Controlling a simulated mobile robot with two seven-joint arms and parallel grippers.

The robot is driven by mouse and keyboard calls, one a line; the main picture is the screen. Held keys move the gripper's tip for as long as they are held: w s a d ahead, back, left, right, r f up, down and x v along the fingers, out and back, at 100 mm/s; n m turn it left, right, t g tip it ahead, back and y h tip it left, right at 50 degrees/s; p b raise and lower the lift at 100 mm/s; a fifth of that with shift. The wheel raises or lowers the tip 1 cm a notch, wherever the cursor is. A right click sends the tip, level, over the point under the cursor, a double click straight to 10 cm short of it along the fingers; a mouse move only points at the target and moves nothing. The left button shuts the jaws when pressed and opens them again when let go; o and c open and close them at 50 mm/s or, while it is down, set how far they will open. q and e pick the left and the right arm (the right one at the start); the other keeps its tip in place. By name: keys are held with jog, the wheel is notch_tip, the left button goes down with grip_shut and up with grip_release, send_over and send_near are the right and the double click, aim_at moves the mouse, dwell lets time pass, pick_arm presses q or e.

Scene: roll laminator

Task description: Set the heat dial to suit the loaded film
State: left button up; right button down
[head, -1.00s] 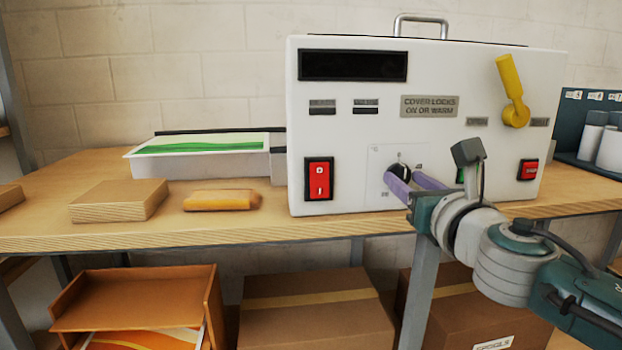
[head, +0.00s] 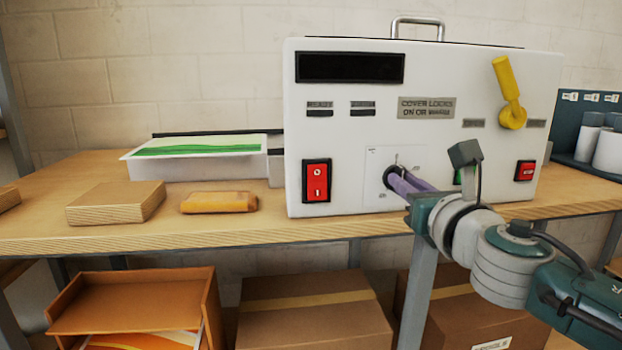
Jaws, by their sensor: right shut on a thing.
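The white laminator (head: 335,125) stands on the wooden bench with its front facing me. Its black heat dial (head: 390,178) sits on a pale square label plate low on the front, right of the red power switch (head: 317,181). My right gripper (head: 394,178) reaches in from the right, its purple fingers shut on the dial and hiding part of it. The dial's marks are too small to read. The display (head: 349,67) is dark. The yellow lever (head: 508,92) is at the upper right. My left gripper is not in view.
A red button (head: 525,171) is on the machine's lower right. A feed tray (head: 200,160) with a green-striped sheet, a wooden block (head: 115,203) and an orange-tan block (head: 219,202) are at left. Rolls stand in a dark rack (head: 570,110) at right. Boxes (head: 315,320) are below.

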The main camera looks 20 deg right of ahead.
jog(key=shift+m, duration=0.3)
jog(key=shift+d+f+m, duration=0.1)
jog(key=shift+f+m, duration=0.1)
jog(key=shift+m, duration=6.55)
jog(key=shift+d+f+m, duration=0.1)
jog(key=shift+f+m, duration=0.05)
jog(key=shift+m, duration=6.6)
